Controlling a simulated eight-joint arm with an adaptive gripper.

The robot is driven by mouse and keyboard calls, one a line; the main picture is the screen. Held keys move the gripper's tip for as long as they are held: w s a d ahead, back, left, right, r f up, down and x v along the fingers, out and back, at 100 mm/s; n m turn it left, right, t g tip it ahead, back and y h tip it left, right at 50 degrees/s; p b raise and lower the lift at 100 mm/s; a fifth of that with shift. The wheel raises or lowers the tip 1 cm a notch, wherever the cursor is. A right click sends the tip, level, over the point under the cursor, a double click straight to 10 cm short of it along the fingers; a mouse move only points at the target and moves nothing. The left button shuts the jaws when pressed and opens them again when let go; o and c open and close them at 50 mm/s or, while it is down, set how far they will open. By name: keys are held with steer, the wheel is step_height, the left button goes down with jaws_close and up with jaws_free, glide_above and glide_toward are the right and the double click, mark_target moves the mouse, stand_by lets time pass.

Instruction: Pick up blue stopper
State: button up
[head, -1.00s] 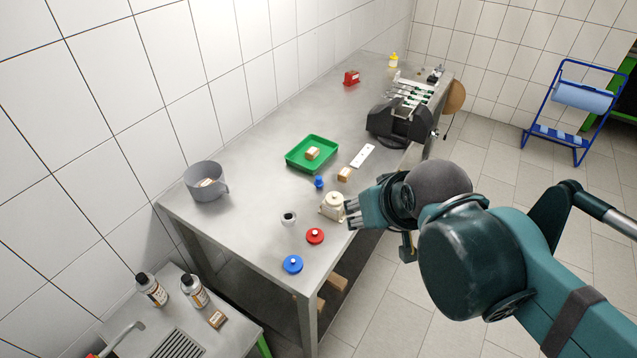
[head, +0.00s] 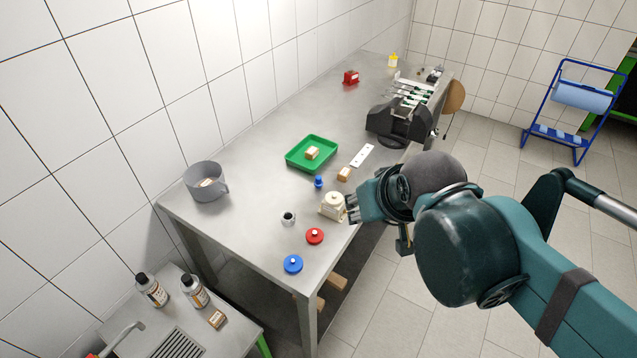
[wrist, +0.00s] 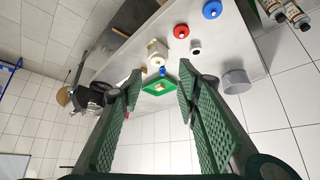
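A small upright blue piece (head: 318,182) stands on the steel table in front of the green tray; it also shows in the wrist view (wrist: 162,70). A flat round blue piece with a pale knob (head: 293,264) lies at the table's near end and shows at the top of the wrist view (wrist: 212,10). I cannot tell for sure which one is the stopper. My gripper (head: 351,207) is at the table's right edge, beside the cream-coloured container. In the wrist view my gripper (wrist: 159,72) has its fingers wide apart, with nothing held between them.
The cream container (head: 332,206) stands close to my fingers. A red knobbed disc (head: 315,236), a small metal cup (head: 288,218), a wooden block (head: 344,174) and the green tray (head: 291,158) are nearby. A grey jug (head: 205,182) stands at the left. The table's middle left is clear.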

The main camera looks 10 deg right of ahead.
steer(key=w+r+m+g+p, duration=0.1)
steer(key=w+m, duration=0.2)
steer(key=w, duration=0.8)
steer(key=m+g+h+p, duration=0.3)
steer(key=m+h, duration=0.1)
steer(key=m, duration=0.4)
glide_above(318, 178)
steer(key=a, duration=0.2)
step_height(318, 178, down, 23)
steer(key=shift+s+a+r, duration=0.15)
steer(key=shift+s+r, duration=0.05)
steer(key=shift+s, duration=0.25)
steer(key=shift+f, duration=0.1)
steer(key=shift+x, duration=1.2)
steer(key=shift+s+p+x, duration=0.2)
steer(key=shift+p+x, duration=0.15)
steer(key=shift+x, duration=0.9)
steer(key=shift+s+p+x, duration=0.15)
steer(key=shift+p+x, duration=0.2)
steer(key=shift+x, duration=0.95)
